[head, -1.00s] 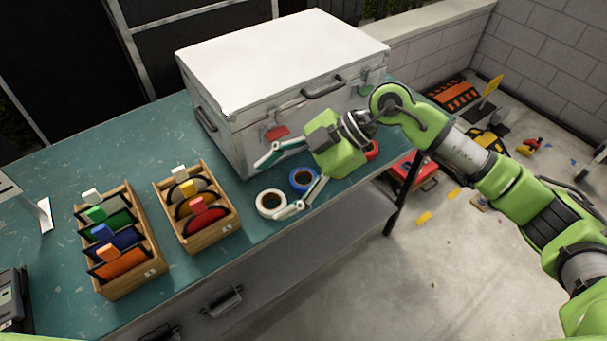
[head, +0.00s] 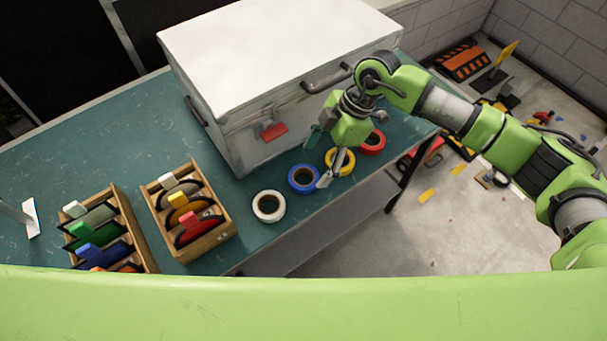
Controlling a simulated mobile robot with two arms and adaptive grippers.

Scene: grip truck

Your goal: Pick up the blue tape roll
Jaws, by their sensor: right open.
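The blue tape roll (head: 292,182) lies flat on the teal workbench, between a white roll and a yellow roll. My right gripper (head: 319,160) is open. Its fingers point down and left, just to the right of the blue roll, with one finger over the yellow tape roll (head: 347,169). Nothing is held in it. I cannot tell whether a fingertip touches the blue roll's right edge. My left gripper is not in view.
A white tape roll (head: 257,213) and a red tape roll (head: 372,149) lie in the same row. A large white metal case (head: 213,103) stands behind. Two wooden racks (head: 230,236) with coloured discs stand left. My green arm link crosses the bottom of the view.

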